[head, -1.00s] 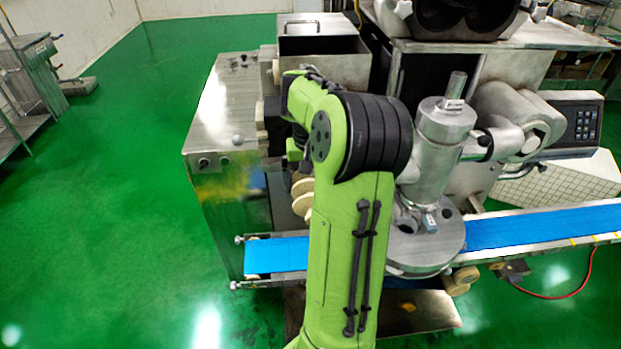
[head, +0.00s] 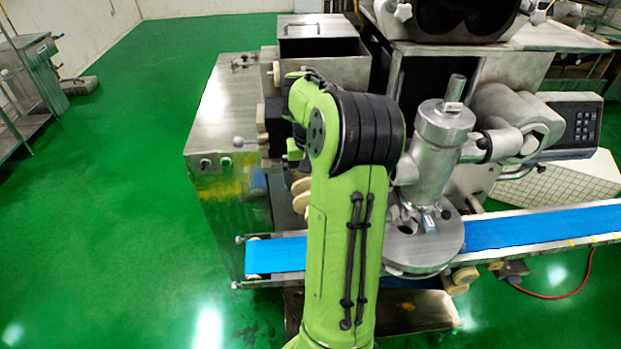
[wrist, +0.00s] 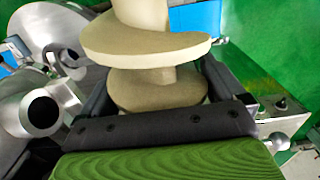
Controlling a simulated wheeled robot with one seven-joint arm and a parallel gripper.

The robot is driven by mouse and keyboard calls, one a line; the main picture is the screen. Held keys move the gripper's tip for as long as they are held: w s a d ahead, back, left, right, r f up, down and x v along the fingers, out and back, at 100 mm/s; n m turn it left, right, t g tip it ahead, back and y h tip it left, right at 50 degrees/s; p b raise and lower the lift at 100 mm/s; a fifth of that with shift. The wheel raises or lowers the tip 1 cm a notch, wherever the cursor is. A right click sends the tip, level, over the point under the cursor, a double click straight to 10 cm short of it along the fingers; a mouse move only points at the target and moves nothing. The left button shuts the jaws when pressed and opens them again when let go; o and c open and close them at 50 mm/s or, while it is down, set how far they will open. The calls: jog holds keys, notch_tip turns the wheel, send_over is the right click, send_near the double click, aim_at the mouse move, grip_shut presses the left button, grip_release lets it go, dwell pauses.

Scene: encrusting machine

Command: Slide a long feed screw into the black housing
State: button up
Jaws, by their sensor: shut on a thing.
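A cream feed screw (wrist: 150,85) with wide spiral flights fills the top middle of the wrist view; its upper end runs out of the frame. My gripper (wrist: 157,92) is shut on it, with dark fingers at both sides. In the head view, cream flights of the screw (head: 301,194) show left of my green arm, while my gripper is mostly hidden behind the arm. The black housing (head: 463,22), with two rounded hollows, sits at the top of the machine, cut by the frame edge. The screw is apart from it, lower and to the left.
An open steel hopper (head: 322,48) stands behind my arm. A steel vertical cylinder (head: 441,140) is close to my arm's right. A blue conveyor belt (head: 540,228) runs across the front. Green floor (head: 120,220) is clear at left.

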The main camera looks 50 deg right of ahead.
jog(key=shift+w+d+r+p, duration=0.15)
jog(key=shift+w+d+p, duration=1.35)
jog(key=shift+p, duration=0.55)
jog(key=shift+d, duration=0.15)
jog(key=shift+s, duration=0.1)
jog(key=shift+w+d+p, duration=0.6)
jog(key=shift+w+d, duration=0.35)
jog(key=shift+d, duration=0.05)
jog(key=shift+w+d, duration=1.5)
jog(key=shift+d, duration=0.3)
jog(key=o, duration=1.1)
jog(key=shift+c, duration=0.2)
jog(key=shift+f, duration=0.2)
